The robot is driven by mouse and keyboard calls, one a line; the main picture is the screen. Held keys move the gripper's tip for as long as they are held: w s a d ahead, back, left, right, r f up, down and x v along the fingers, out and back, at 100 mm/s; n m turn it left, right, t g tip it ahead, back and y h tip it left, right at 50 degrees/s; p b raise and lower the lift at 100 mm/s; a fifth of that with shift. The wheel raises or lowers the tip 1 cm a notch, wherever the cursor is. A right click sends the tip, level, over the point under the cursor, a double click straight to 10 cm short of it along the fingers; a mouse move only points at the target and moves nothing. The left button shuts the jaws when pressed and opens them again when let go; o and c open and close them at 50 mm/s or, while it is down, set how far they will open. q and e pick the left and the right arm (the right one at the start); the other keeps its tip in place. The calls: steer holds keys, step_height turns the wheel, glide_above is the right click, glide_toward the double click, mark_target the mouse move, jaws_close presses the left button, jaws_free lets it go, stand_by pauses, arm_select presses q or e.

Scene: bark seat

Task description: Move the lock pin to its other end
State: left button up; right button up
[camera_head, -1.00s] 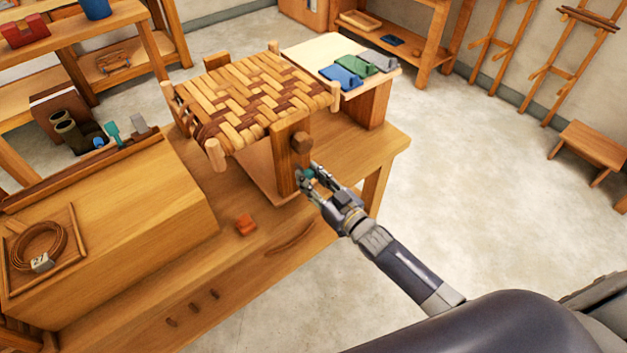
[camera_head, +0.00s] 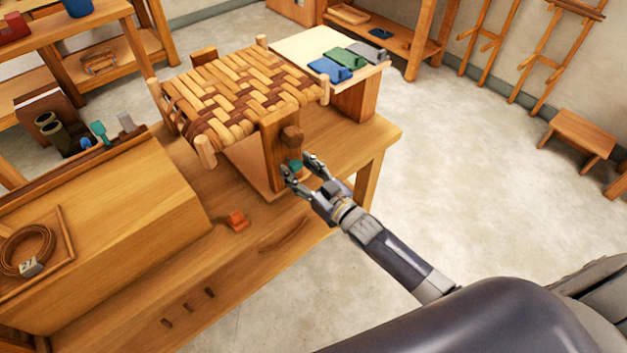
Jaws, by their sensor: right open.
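A small teal piece (camera_head: 295,165), which seems to be the lock pin, shows low on the front face of the upright wooden post (camera_head: 272,152). The post stands under the near right side of the woven bark seat (camera_head: 235,92). A brown wooden knob (camera_head: 292,136) sticks out of the post above the teal piece. My right gripper (camera_head: 299,167) is open, with one finger on each side of the teal piece. I cannot tell whether the fingers touch it. The pin's far end is hidden. My left gripper is not in view.
The seat stands on a wooden bench (camera_head: 350,160). Blue, green and grey pieces (camera_head: 345,58) lie on a pale board behind. A large wooden box (camera_head: 110,225) fills the bench's left side.

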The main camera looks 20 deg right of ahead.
steer(key=v, duration=1.1)
steer(key=s+d+f+m+g+h, duration=0.15)
steer(key=s+f, duration=0.25)
steer(key=f, duration=0.6)
steer(key=s+d+f+g+h, duration=0.2)
steer(key=s+f+g, duration=0.15)
steer(key=f, duration=0.55)
steer(key=s+d+f+g+h, duration=0.15)
steer(key=s+f, duration=0.25)
steer(key=f, duration=0.6)
steer(key=s+a+f+g, duration=0.1)
steer(key=s+f+g, duration=0.3)
steer(key=s+f, duration=0.4)
steer(key=s+a+f+g+h, duration=0.1)
steer(key=s+f+g, duration=0.4)
steer(key=s, duration=1.6)
step_height(320, 180, down, 4)
steer(key=shift+s+r, duration=0.2)
steer(key=shift+s, duration=0.2)
steer(key=shift+a+g, duration=0.1)
steer(key=shift+g, duration=0.15)
